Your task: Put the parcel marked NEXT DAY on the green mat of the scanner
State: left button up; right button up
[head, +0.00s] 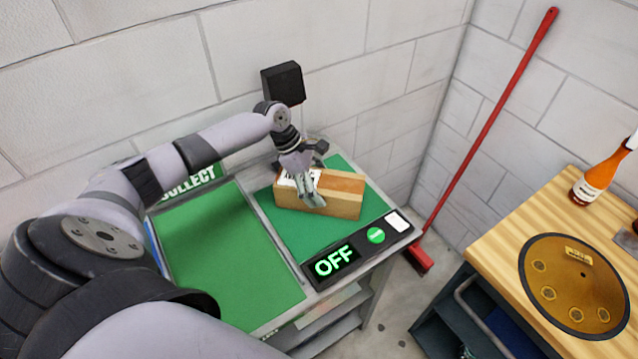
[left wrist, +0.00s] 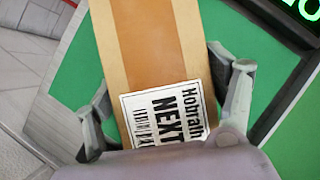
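The parcel (head: 342,193) is a long tan and brown box with a white label. In the left wrist view the parcel (left wrist: 155,50) shows the word NEXT on its label; the rest is partly hidden by my gripper. It lies on, or just above, the scanner's green mat (head: 290,236); I cannot tell which. My left gripper (head: 306,190) is over the parcel's left end. In the left wrist view the fingers of my left gripper (left wrist: 165,85) sit against both long sides of the parcel, so it looks shut on it. My right gripper is not in view.
The scanner's front panel (head: 348,257) reads OFF and has a green button (head: 376,235). A larger, empty green COLLECT mat (head: 215,250) is at left. A black box (head: 283,83) stands behind. At right are a red broom (head: 490,125) and a wooden bench (head: 500,238) with a drum (head: 572,275) and bottle (head: 600,178).

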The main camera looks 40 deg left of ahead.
pick_arm(q)
jog(key=shift+o, duration=1.4)
jog(key=b+v, duration=0.2)
jog(key=v, duration=1)
